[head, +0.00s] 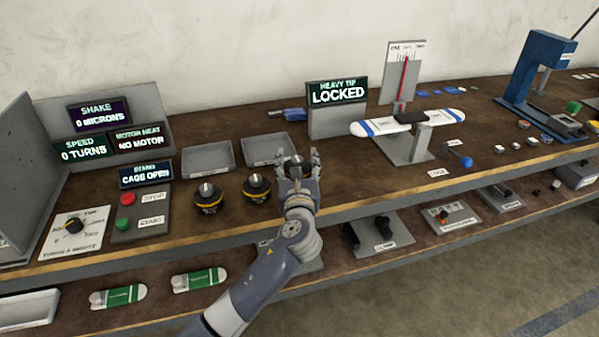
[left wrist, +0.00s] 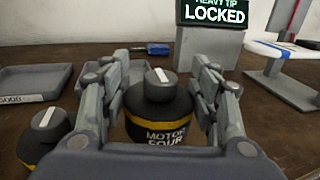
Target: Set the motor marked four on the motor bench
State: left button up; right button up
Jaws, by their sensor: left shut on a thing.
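The motor marked four (left wrist: 160,112), black with a yellow band and a grey cap, stands upright between the fingers of my left gripper (left wrist: 162,105), which is shut on it. In the head view my left gripper (head: 297,165) is over the front of the brown bench and mostly hides this motor. I cannot tell whether its base touches the bench top. Two similar motors, one (head: 207,197) and another (head: 257,188), stand to its left. The grey stand at the far left has screens, one reading "NO MOTOR" (head: 139,140) and one "CAGE OPEN" (head: 146,175). My right gripper is out of view.
Two grey trays, one (head: 208,158) and another (head: 265,149), lie behind the motors. A "LOCKED" display (head: 338,92) and a propeller balance (head: 407,125) stand to the right. A button box (head: 140,215) is at left. A lower shelf holds green-and-white parts (head: 118,296).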

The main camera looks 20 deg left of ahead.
pick_arm(q)
jog(key=shift+w+d+r, duration=0.1)
jog(key=shift+w, duration=0.2)
jog(key=shift+f+b, duration=0.4)
jog(key=shift+f, duration=1.4)
jog(key=o, duration=1.5)
jog(key=shift+f, duration=0.2)
